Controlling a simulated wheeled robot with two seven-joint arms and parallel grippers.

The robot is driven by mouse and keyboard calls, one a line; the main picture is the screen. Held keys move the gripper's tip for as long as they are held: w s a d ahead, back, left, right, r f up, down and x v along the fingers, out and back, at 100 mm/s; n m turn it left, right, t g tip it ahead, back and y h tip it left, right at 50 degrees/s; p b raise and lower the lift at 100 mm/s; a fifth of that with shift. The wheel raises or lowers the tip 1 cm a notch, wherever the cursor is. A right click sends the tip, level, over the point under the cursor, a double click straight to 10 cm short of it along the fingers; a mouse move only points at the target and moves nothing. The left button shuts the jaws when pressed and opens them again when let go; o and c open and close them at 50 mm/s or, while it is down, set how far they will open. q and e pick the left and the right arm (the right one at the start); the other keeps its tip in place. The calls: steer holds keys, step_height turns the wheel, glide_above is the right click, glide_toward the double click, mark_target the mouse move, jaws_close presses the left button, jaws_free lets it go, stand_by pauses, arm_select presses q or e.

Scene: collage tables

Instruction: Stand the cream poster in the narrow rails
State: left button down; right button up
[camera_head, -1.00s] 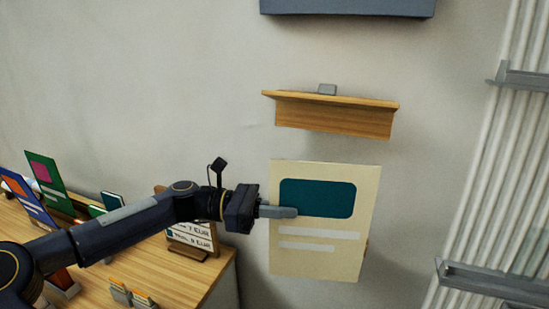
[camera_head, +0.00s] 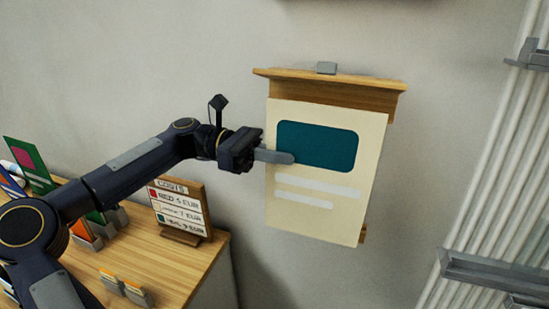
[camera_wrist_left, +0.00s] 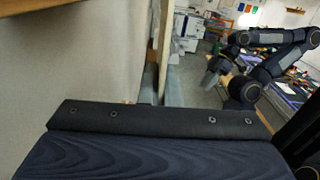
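The cream poster (camera_head: 318,222), with a teal block and pale bars, hangs upright and slightly tilted before the wall. My left gripper (camera_head: 276,156) is shut on its left edge; in the left wrist view the poster (camera_wrist_left: 167,45) appears edge-on between the fingers (camera_wrist_left: 160,86). A wooden rail (camera_head: 330,80) with a small grey block runs behind the poster's top, and a wooden piece (camera_head: 363,233) shows past its lower right. Grey rails, upper (camera_head: 530,56) and lower (camera_head: 490,272), are on the ribbed panel. My right gripper (camera_wrist_left: 211,74) shows small in the left wrist view; its fingers are unclear.
A wooden table (camera_head: 180,268) at lower left bears a price sign (camera_head: 180,208), a small holder with cards (camera_head: 125,287) and coloured posters in stands (camera_head: 30,165). The ribbed panel (camera_head: 465,220) is at right. Bare wall lies between the poster and the panel.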

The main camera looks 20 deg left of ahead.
arm_select(q)
steer(key=shift+w+p, duration=0.7)
steer(key=shift+w, duration=1.25)
steer(key=shift+w+d+f+p, duration=0.1)
steer(key=shift+w+p, duration=0.85)
steer(key=shift+w+d+f+p, duration=0.1)
steer(key=shift+w+p, duration=0.8)
steer(key=shift+w, duration=0.05)
steer(key=shift+a, duration=0.2)
steer(key=shift+f, duration=0.15)
